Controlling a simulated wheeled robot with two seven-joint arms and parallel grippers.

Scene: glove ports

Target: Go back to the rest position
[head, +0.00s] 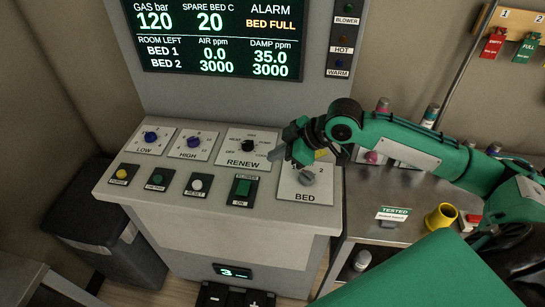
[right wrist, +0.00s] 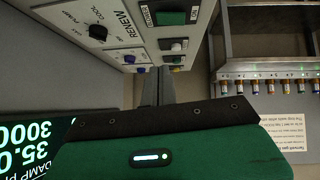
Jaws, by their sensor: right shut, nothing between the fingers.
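My right gripper (head: 276,154) is shut and empty. It hangs over the control console (head: 225,215), just above and left of the grey BED knob (head: 306,178) and beside the RENEW dial (head: 247,146). I cannot tell whether its tips touch the panel. In the right wrist view the shut fingers (right wrist: 158,90) point toward the console's buttons with nothing between them. My green right arm reaches in from the right. My left gripper is not in view.
A display (head: 220,40) stands behind the console and reads BED FULL. To the right, a metal bench (head: 400,185) carries a yellow cup (head: 441,216) and a TESTED sign (head: 393,213). A dark bin (head: 108,235) stands left. The space above the console's left half is clear.

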